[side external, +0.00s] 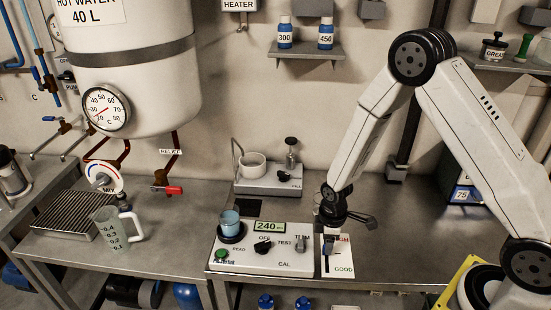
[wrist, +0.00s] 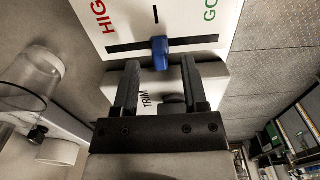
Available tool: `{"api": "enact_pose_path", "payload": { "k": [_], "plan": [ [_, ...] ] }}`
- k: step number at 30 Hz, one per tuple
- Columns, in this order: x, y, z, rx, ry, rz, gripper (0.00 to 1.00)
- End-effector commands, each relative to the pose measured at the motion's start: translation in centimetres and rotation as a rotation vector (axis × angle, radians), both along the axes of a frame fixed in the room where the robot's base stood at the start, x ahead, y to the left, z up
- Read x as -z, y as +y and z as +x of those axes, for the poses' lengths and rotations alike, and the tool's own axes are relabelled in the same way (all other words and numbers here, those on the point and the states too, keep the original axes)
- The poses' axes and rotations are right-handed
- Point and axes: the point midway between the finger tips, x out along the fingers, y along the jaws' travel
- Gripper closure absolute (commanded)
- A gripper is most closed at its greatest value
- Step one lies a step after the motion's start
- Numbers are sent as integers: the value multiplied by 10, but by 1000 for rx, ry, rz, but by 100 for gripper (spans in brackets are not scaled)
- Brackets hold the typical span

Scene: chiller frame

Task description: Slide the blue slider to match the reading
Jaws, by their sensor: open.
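The blue slider (wrist: 160,53) sits near the middle of a black slot (wrist: 124,46) on a white panel (wrist: 130,20), roughly in line with a short black tick mark. The panel has a red HIGH label at one end and a green GOOD label at the other. It also shows in the side view (side external: 345,258), partly behind my gripper. My gripper (wrist: 159,66) is open, its two fingers apart on either side of the slider, with gaps; whether they reach around it I cannot tell. In the side view my gripper (side external: 335,217) is above the panel's far end. A display (side external: 269,227) reads 240.
The control box (side external: 235,258) carries dials, a green button and a blue cup (side external: 230,222). A measuring jug (side external: 118,227) stands left, beside a drain grate (side external: 72,214). A scale-like device (side external: 268,181) stands behind. The bench right of the panel is mostly clear.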

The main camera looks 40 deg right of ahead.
Motion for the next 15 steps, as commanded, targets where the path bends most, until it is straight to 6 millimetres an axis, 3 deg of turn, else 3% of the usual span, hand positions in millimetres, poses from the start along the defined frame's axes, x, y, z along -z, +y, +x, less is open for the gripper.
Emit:
{"api": "enact_pose_path", "payload": {
  "k": [6, 15],
  "plan": [
    [14, 0, 0, 0, 1, -1, 44],
    [18, 0, 0, 0, -1, -1, 44]
  ]
}}
